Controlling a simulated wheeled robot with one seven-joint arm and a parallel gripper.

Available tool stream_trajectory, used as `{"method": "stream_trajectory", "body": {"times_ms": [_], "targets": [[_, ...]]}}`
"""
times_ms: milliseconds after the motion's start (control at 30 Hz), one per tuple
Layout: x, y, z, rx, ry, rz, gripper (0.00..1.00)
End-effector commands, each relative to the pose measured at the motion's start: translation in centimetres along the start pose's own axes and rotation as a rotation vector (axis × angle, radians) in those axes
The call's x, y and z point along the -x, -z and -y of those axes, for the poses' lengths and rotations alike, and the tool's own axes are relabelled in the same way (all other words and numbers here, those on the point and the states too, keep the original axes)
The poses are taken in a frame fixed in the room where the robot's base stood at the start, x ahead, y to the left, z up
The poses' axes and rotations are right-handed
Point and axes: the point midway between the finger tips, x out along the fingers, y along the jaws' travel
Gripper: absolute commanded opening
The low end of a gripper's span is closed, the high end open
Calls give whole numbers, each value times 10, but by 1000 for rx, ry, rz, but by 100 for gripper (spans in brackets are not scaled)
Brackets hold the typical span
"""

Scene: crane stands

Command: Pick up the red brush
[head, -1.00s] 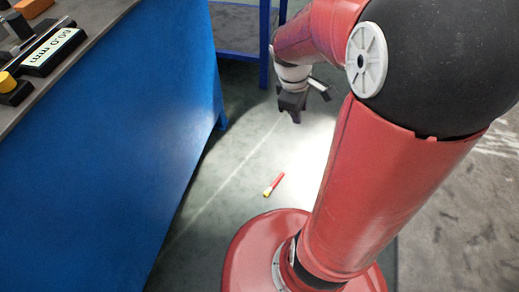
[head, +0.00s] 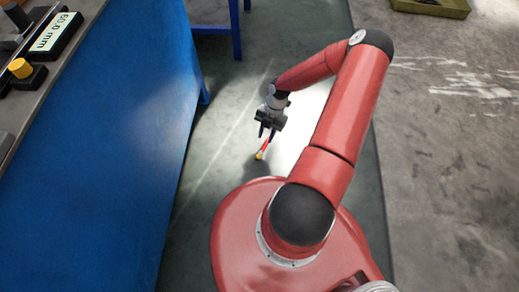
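The red brush (head: 264,147) has a red handle and a yellow lower end. It shows in the head view over the grey-green floor, just in front of my round red base. It slants from upper right to lower left. My gripper (head: 267,132) is at the brush's upper end, pointing down, with its two dark fingers apart. The top of the handle is between or just behind the fingers and partly hidden. I cannot tell whether the fingers touch the handle, or whether the brush rests on the floor.
A blue bench (head: 110,130) stands along the left, with a 60.0 mm label block (head: 55,32) and a yellow-topped piece (head: 20,68) on it. Another blue frame (head: 236,30) stands behind. An olive tray (head: 430,8) is at the upper right. The right floor is open.

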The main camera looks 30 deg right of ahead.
Motion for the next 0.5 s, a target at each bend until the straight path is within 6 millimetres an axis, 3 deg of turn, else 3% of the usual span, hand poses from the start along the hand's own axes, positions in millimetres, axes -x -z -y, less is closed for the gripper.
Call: {"method": "stream_trajectory", "body": {"times_ms": [500], "targets": [[-50, 0, -1, 30, -19, -16, 29]]}}
